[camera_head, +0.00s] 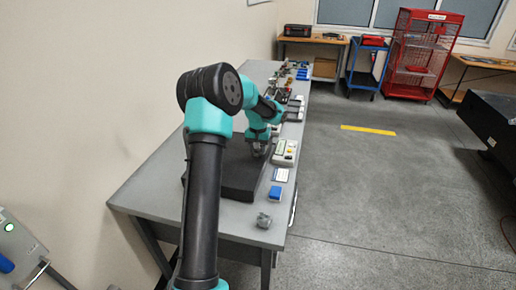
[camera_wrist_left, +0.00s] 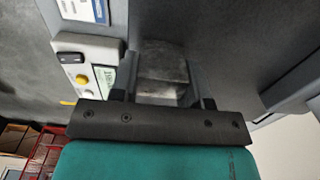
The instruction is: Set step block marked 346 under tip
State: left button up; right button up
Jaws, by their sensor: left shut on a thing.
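My left gripper (camera_head: 258,149) reaches over the dark surface plate (camera_head: 238,178) on the bench. In the left wrist view, my left gripper (camera_wrist_left: 162,94) is shut on a grey stepped block (camera_wrist_left: 163,66), which sits between the two fingers. No number on the block can be read. In the head view the block is too small to make out clearly. The probe tip cannot be made out in either view. My right gripper is not in view.
A control box (camera_head: 286,152) with buttons, a white card (camera_head: 281,175), a blue object (camera_head: 275,193) and a crumpled grey cloth (camera_head: 264,220) lie along the bench's right side. Several small items crowd its far end. The near end of the bench (camera_head: 225,215) is mostly clear.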

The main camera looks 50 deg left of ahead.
pick_arm(q)
jog(key=shift+f, duration=0.15)
dwell(0.4)
jog(key=o, duration=1.6)
jog(key=shift+c, duration=0.2)
jog(key=shift+r, duration=3.5)
jog(key=shift+f, duration=0.15)
jog(key=shift+f, duration=2.6)
